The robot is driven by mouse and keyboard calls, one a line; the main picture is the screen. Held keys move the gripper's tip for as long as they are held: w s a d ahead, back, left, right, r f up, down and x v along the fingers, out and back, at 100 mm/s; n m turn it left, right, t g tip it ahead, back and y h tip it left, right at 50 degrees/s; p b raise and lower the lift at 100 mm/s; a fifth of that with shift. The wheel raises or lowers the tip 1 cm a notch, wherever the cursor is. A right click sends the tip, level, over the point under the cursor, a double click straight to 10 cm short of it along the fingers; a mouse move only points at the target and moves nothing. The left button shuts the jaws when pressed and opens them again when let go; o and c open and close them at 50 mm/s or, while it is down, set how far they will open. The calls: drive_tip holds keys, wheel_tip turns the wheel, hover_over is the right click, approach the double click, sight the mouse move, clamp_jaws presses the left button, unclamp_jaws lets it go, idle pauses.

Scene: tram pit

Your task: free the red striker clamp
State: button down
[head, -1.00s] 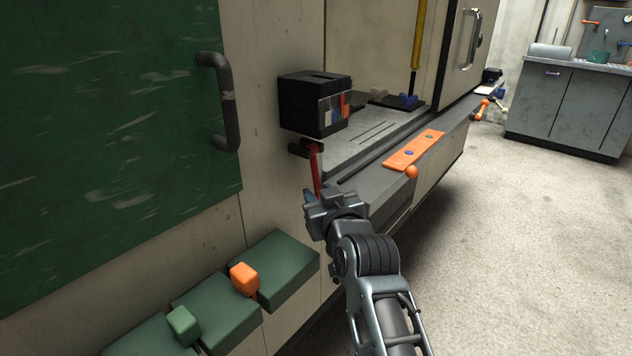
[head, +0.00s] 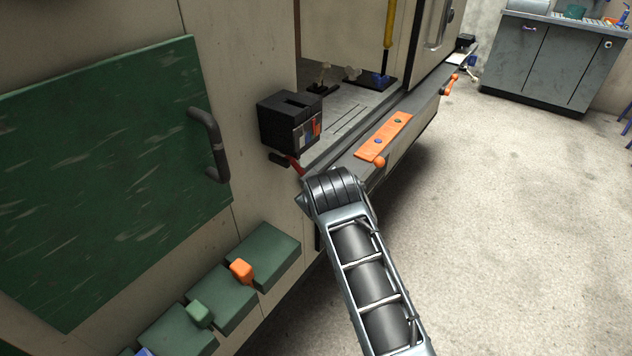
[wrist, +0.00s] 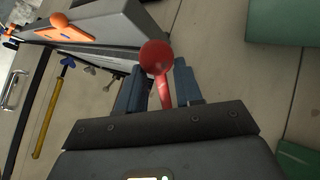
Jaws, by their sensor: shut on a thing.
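The red striker clamp's lever (head: 296,166) shows in the head view below the black box, running from a dark mount (head: 279,158) down to the right. Its lower end is hidden behind my wrist. In the wrist view the red lever (wrist: 163,92) with its round red knob (wrist: 155,56) stands between the blue-grey fingers of my gripper (wrist: 160,88). My gripper is shut on the lever, with the knob sticking out past the fingers. In the head view my fingers are mostly hidden by my own wrist.
The black box (head: 289,122) is fixed just above the clamp. A ledge holds an orange plate (head: 384,138) with an orange knob (head: 379,162) close to my wrist. Green blocks (head: 263,254) with small handles are lower left, beside a green panel (head: 100,180). Open floor is at right.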

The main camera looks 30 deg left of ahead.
drive_tip(key=shift+d+r+h+p, duration=0.15)
drive_tip(key=shift+h+p, duration=0.15)
drive_tip(key=shift+h, duration=0.1)
drive_tip(key=c, duration=0.8)
unclamp_jaws()
drive_tip(key=shift+r, duration=0.1)
drive_tip(key=shift+v, duration=3.9)
